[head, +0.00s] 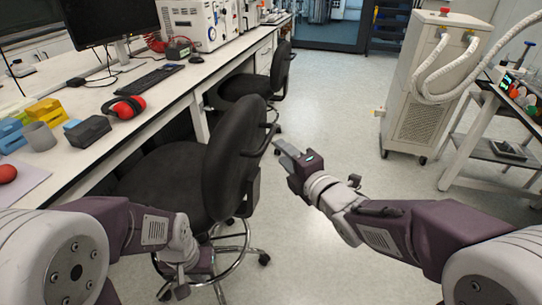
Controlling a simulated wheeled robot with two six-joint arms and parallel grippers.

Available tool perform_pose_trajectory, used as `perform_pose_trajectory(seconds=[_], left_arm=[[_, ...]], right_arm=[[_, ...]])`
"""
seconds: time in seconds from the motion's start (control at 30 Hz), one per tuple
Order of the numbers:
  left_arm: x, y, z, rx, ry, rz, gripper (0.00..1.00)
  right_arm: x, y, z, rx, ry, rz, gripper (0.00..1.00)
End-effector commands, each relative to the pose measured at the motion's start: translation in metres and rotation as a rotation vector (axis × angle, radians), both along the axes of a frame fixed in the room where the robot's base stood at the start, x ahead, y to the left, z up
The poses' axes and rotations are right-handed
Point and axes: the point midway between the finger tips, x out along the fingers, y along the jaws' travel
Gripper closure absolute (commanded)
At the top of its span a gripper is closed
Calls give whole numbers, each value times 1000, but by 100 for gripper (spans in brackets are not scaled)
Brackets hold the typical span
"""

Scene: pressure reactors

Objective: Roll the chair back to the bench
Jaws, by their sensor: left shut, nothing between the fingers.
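A black wheeled chair with a tall backrest (234,160) stands at the near left, its seat partly under the bench (222,64). Its foot ring and casters show below. A second black chair (262,88) stands further back along the bench. My left gripper (192,287) is low in front of the near chair's base, pointing down, shut and empty.
The bench carries a monitor, keyboard (143,89), red ear defenders (124,107), colored blocks and instruments. A beige cabinet with white hoses (433,90) and a wheeled cart (487,150) stand right. The floor between (335,110) is clear.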

Motion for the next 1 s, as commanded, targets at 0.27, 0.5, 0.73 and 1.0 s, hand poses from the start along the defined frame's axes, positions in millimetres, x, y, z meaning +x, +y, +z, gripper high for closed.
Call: perform_pose_trajectory(seconds=[0.27,0.5,0.73,1.0], left_arm=[[0,0,0,0,-1,0,100],[0,0,-1,0,-1,0,100],[0,0,-1,0,-1,0,100],[0,0,-1,0,-1,0,100]], right_arm=[[25,13,-4,0,5,0,62],[67,33,-9,1,5,-2,62],[81,39,-11,0,3,-3,62],[81,39,-10,1,3,-4,87]])
